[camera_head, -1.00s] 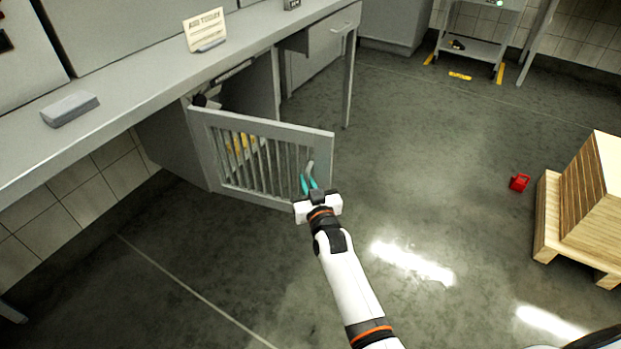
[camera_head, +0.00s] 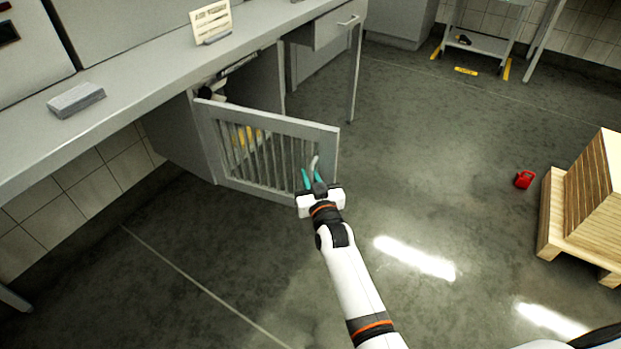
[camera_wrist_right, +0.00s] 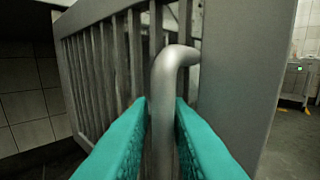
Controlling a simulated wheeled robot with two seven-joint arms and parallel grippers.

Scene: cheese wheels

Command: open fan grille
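The fan grille (camera_head: 289,130) is a grey slatted door hinged at its left on the cabinet under the bench. It stands swung well outward, with the cabinet interior visible behind it. A bent metal handle (camera_wrist_right: 164,100) sticks out near its free edge, and also shows in the head view (camera_head: 315,162). My right gripper (camera_head: 312,180) is at this handle, its teal fingers on either side (camera_wrist_right: 162,108). They look closed on it, with little or no gap. My left gripper is out of view.
A grey bench (camera_head: 140,88) runs above the grille, with a sign (camera_head: 211,22) and a grey block (camera_head: 76,99) on it. A wooden crate (camera_head: 585,200) and a red object (camera_head: 525,179) are at right. The floor between is clear.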

